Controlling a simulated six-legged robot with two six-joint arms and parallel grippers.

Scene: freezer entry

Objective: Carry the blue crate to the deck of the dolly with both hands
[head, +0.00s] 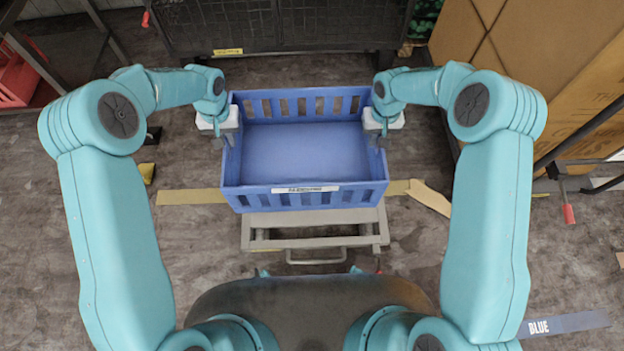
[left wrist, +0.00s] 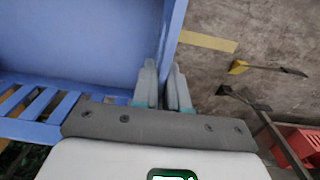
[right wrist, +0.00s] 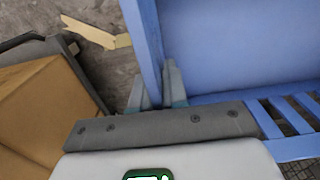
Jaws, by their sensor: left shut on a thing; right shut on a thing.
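The blue crate (head: 305,152) is empty and looks about level in the head view, with a white label on its near wall. My left gripper (head: 228,140) is shut on its left wall, one finger inside and one outside; the crate also shows in the left wrist view (left wrist: 80,45). My right gripper (head: 376,138) is shut on its right wall in the same way; the crate fills much of the right wrist view (right wrist: 235,45). The grey dolly (head: 314,243) shows below the crate's near edge. The crate hides most of its deck; I cannot tell whether they touch.
A dark mesh cage (head: 280,25) stands at the back. Large cardboard boxes (head: 560,70) stand at the right. A red crate (head: 15,80) sits at the far left. Tape strips and a strip marked BLUE (head: 565,324) lie on the floor. Floor left of the dolly is mostly clear.

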